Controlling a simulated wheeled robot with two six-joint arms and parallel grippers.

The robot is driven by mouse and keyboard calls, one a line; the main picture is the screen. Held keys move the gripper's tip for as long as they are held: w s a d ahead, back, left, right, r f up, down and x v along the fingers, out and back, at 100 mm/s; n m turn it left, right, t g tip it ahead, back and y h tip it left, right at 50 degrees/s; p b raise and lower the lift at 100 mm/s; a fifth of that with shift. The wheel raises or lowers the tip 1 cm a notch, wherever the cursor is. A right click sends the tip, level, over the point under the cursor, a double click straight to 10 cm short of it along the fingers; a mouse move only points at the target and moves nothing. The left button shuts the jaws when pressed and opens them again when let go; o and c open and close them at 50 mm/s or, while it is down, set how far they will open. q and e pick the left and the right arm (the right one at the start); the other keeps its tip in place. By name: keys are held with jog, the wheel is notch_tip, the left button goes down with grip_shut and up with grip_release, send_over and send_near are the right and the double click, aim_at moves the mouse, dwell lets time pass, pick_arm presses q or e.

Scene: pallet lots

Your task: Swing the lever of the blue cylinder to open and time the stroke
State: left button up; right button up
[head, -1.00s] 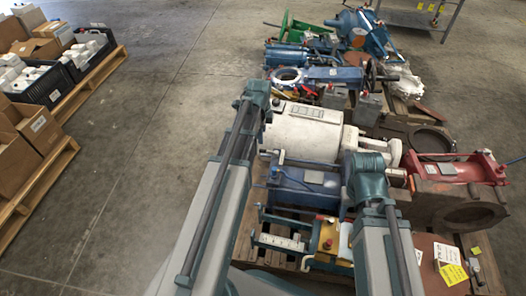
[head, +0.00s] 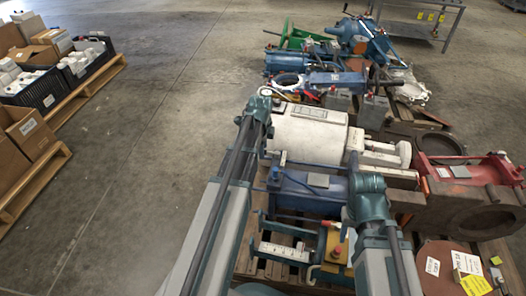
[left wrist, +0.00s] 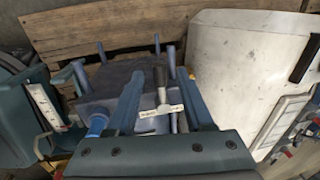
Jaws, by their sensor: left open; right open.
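The blue cylinder (head: 290,190) lies on the pallet in the head view, between a white cylinder and a teal frame. In the left wrist view its blue body (left wrist: 108,78) and upright blue posts lie under my left gripper. My left gripper (left wrist: 158,85) is open. A short lever-like rod (left wrist: 162,92) with a dark top and a small white label stands in the gap between its fingers, with no clear contact. My left arm hides its fingers in the head view. My right arm reaches over the pallet, but its gripper fingers do not show.
A large white cylinder (head: 308,130) lies just beyond. A teal frame with a white scale (head: 280,252) lies on the near side. A red cylinder (head: 470,172) and rusty brown housing (head: 472,208) stand to the right. The floor (head: 150,150) to the left is clear, with boxes on pallets farther left.

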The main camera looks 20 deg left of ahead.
pick_arm(q)
grip_shut()
dwell(1.4)
